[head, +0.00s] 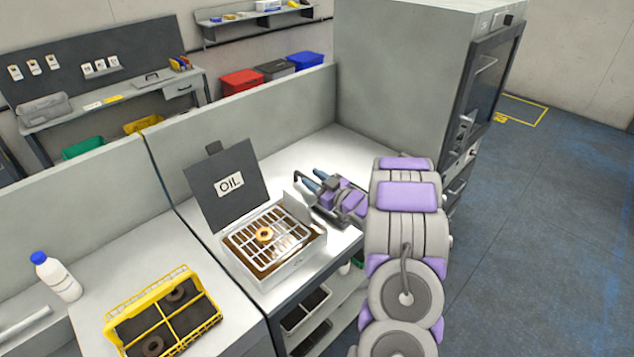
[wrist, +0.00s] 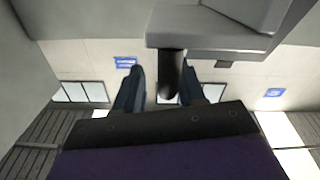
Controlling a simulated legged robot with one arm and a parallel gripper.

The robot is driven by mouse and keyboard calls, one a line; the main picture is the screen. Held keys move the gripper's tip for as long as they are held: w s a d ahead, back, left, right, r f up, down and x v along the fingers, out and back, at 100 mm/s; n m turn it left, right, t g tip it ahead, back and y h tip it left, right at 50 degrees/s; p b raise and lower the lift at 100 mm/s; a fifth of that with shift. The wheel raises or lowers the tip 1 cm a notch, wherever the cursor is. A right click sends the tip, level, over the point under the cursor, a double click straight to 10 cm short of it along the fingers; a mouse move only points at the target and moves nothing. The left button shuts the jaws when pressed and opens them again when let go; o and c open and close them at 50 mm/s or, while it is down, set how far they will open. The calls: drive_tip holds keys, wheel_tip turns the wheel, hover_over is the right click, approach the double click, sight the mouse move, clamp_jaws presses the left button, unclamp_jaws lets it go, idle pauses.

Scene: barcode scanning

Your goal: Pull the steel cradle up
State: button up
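The steel cradle (head: 284,240) is a wire grid sitting low in the open oil box (head: 262,283), with a brass-coloured ring (head: 264,234) on it. A pale upright plate (head: 297,207) stands at the box's right rear side. My gripper (head: 314,181) is beside that corner, its blue fingers apart. The bar joins a grey block (wrist: 215,35). I cannot tell how deep the bar lies between the fingers.
The box's dark lid (head: 228,186), marked OIL, stands open at its back left. A yellow crate (head: 217,318) with dark rings and a white bottle (head: 57,276) are on the left. A tall grey machine (head: 400,85) stands behind my arm. A low partition (head: 240,118) runs behind the bench.

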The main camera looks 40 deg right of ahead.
drive_tip(key=shift+o, duration=0.3)
drive_tip(key=shift+d+f, duration=0.1)
drive_tip(key=shift+f, duration=0.15)
drive_tip(key=shift+a, duration=0.3)
drive_tip(key=shift+s, duration=0.2)
drive_tip(key=s+d+p, duration=0.1)
drive_tip(key=s, duration=1.6)
drive_tip(key=shift+s+d+p, duration=0.15)
drive_tip(key=shift+d+p, duration=0.15)
